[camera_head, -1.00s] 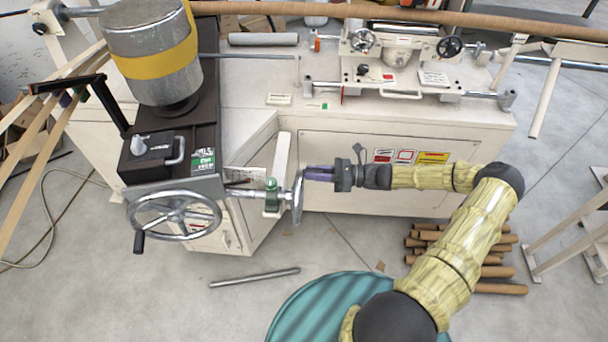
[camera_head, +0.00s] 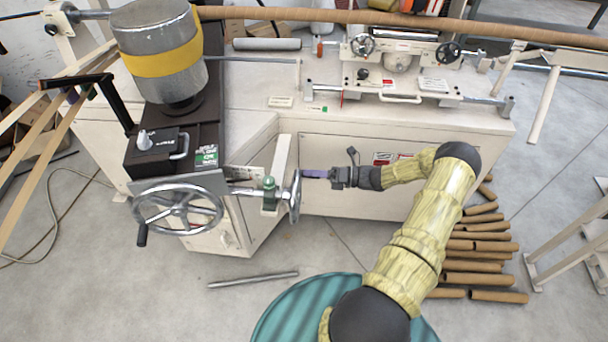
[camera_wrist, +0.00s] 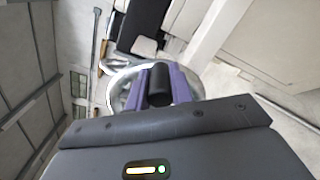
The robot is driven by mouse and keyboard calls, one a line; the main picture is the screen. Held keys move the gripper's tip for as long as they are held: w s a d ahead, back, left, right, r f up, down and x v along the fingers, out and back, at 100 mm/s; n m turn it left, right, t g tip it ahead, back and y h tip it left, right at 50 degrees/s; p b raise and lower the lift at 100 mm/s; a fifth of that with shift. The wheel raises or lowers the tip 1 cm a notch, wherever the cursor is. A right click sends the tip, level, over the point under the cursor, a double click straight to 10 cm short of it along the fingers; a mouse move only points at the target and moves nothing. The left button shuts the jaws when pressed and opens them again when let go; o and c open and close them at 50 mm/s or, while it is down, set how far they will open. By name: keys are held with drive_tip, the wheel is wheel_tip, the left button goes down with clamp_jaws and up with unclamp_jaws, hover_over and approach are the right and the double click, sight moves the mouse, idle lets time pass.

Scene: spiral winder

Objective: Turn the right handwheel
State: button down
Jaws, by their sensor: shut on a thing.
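The right handwheel (camera_head: 295,197) is a silver wheel seen nearly edge-on, on a shaft held by a green-topped bracket. My gripper (camera_head: 308,174) reaches it from the right, with purple fingers at the wheel's upper right side. In the wrist view, the two purple fingers of my gripper (camera_wrist: 160,88) are shut on the black handle (camera_wrist: 159,82) of the handwheel. Part of the wheel's silver rim (camera_wrist: 118,80) shows behind the fingers. In the head view the handle is hidden between the fingers.
A second handwheel (camera_head: 178,212) with a black crank handle faces forward at the left. The cream machine cabinet (camera_head: 350,190) stands behind my gripper. A metal rod (camera_head: 253,279) and brown tubes (camera_head: 480,260) lie on the floor.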

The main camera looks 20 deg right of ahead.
drive_tip(key=shift+w+d+f+m, duration=0.15)
drive_tip(key=shift+f+m, duration=0.45)
drive_tip(key=shift+m, duration=0.3)
drive_tip(key=c, duration=1.2)
unclamp_jaws()
drive_tip(key=shift+c, duration=0.2)
drive_tip(key=b+v, duration=0.3)
drive_tip(key=v, duration=1.4)
drive_tip(key=shift+d+b, duration=0.15)
drive_tip(key=shift+b, duration=0.2)
drive_tip(key=shift+r, duration=0.1)
